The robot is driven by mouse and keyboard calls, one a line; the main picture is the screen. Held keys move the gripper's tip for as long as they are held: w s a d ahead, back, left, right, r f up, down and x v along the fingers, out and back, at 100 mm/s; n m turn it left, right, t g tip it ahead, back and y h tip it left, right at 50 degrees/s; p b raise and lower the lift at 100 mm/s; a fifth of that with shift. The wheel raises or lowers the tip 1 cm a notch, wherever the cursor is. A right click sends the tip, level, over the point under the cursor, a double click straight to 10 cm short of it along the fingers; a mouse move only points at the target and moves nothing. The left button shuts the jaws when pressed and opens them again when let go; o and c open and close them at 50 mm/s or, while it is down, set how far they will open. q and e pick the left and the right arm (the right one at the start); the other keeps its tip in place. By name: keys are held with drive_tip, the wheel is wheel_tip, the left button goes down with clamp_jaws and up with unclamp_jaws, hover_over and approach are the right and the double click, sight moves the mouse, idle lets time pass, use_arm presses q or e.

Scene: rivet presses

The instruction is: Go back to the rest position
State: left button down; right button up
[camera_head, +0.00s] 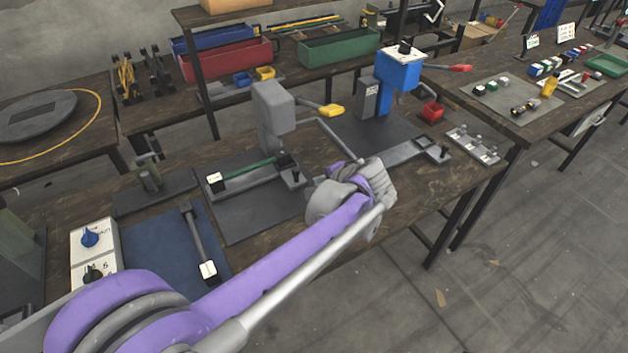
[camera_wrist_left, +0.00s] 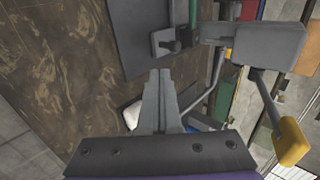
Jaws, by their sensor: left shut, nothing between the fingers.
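My left arm comes in from the lower left in the head view and reaches over the workbench (camera_head: 420,195). Its wrist end (camera_head: 365,190) is above the bench, and the fingers are hidden behind it there. In the left wrist view my left gripper (camera_wrist_left: 161,76) has its fingers together with nothing between them. The grey press (camera_head: 272,112) with a yellow handle (camera_head: 331,110) stands behind and left of the wrist; it also shows at the right of the left wrist view (camera_wrist_left: 268,45). My right gripper is in neither view.
A blue press (camera_head: 398,72) with a red handle stands farther back. A fixture with a green strip (camera_head: 250,172) lies on a dark mat left of the wrist. A white control box (camera_head: 94,250) and a blue mat (camera_head: 150,235) are nearer. Open floor (camera_head: 520,250) lies right.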

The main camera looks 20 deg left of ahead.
use_arm(q)
drive_tip(key=s+d+f+n+h+p, duration=0.2)
drive_tip(key=s+n+h+p, duration=0.3)
drive_tip(key=s, duration=2.1)
drive_tip(key=n+h, duration=0.2)
drive_tip(key=shift+n+p, duration=0.3)
drive_tip(key=shift+p, duration=0.1)
